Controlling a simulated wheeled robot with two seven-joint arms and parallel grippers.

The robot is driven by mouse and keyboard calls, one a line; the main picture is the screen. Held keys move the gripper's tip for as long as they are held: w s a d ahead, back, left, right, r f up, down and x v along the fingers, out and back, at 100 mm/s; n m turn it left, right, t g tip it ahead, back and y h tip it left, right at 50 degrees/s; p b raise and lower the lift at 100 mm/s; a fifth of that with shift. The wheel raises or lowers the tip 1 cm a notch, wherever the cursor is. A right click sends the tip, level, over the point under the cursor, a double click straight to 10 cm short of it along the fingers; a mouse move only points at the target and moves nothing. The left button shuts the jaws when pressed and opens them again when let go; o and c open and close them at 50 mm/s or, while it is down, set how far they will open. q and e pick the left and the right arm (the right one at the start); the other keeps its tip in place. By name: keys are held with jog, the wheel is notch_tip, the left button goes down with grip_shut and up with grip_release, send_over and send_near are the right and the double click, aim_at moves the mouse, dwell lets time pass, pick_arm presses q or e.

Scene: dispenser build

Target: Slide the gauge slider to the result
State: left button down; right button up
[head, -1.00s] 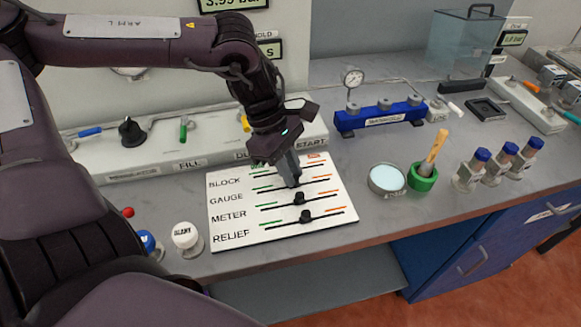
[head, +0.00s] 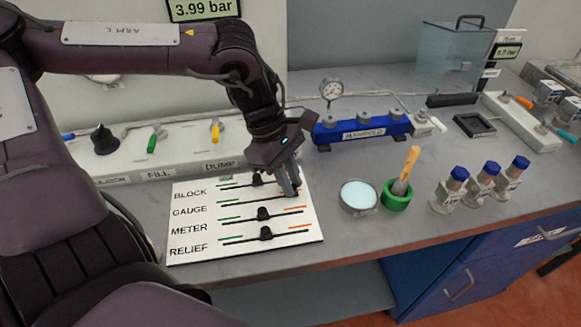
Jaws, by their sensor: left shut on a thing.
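A white slider board (head: 300,238) lies on the bench with rows labelled BLOCK, GAUGE, METER and RELIEF. My left gripper (head: 291,190) points down at the right end of the GAUGE row and is shut on the gauge slider (head: 296,193), a dark knob mostly hidden by the fingers. The gauge track (head: 250,200) shows bare to the left, with a green mark at its left end. The block slider (head: 257,180), meter slider (head: 264,213) and relief slider (head: 266,233) sit near the middle of their tracks. My right gripper is out of view.
Behind the board is a panel (head: 125,168) with a dark knob and coloured levers. A display (head: 205,9) reads 3.99 bar. A blue manifold (head: 362,129), a round dish (head: 359,197), a green pot (head: 397,197) and blue-capped bottles (head: 448,190) stand to the right.

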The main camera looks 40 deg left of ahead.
pick_arm(q)
jog(key=c, duration=1.5)
grip_release()
jog(key=shift+w+r, duration=0.15)
jog(key=shift+w, duration=0.05)
jog(key=shift+o, duration=0.7)
jog(key=shift+a+r, duration=0.15)
jog(key=shift+r, duration=0.1)
jog(key=v, duration=0.7)
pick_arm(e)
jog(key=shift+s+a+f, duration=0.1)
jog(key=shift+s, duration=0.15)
pick_arm(q)
jog(key=shift+r, duration=0.1)
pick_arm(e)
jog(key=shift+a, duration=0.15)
